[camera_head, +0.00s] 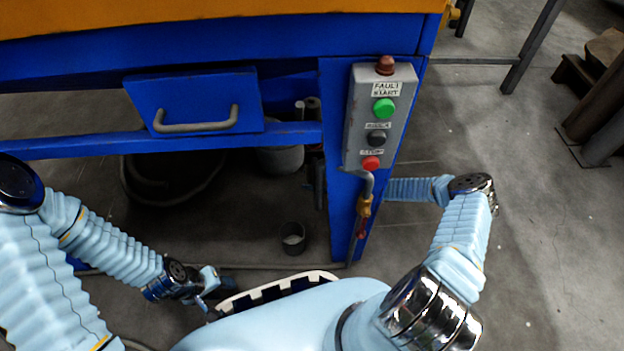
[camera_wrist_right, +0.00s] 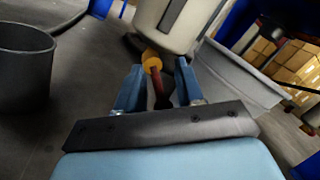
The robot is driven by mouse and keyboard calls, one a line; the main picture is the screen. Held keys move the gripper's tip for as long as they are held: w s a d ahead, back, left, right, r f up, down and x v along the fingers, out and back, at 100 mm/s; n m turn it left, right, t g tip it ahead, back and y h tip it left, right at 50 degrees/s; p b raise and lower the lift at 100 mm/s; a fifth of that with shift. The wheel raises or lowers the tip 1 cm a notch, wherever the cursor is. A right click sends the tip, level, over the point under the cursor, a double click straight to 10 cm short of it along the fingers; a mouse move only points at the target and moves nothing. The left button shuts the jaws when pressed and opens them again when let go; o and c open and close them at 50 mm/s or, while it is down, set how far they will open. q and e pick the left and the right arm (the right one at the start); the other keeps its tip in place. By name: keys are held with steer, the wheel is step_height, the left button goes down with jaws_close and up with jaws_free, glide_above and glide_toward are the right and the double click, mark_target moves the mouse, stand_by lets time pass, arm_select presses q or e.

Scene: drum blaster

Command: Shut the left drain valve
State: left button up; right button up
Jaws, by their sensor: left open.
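In the right wrist view, a valve with a yellow fitting (camera_wrist_right: 151,62) and a dark red handle (camera_wrist_right: 159,92) sits below a pale cylindrical vessel (camera_wrist_right: 178,22). My right gripper (camera_wrist_right: 158,84) is open, with the handle between its two blue fingers and gaps on both sides. In the head view my right arm passes behind the blue post, which hides that gripper. I cannot tell from the frames whether this is the left drain valve. My left gripper (camera_head: 216,290) is open and empty at the lower left, low near the floor.
The blue machine carries a grey control box (camera_head: 380,115) with buttons. Below it is a brass valve (camera_head: 364,206) with a red handle. A grey bucket (camera_head: 280,158) and a small dark pot (camera_head: 292,238) stand underneath.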

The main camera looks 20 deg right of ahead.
steer(key=v, duration=1.4)
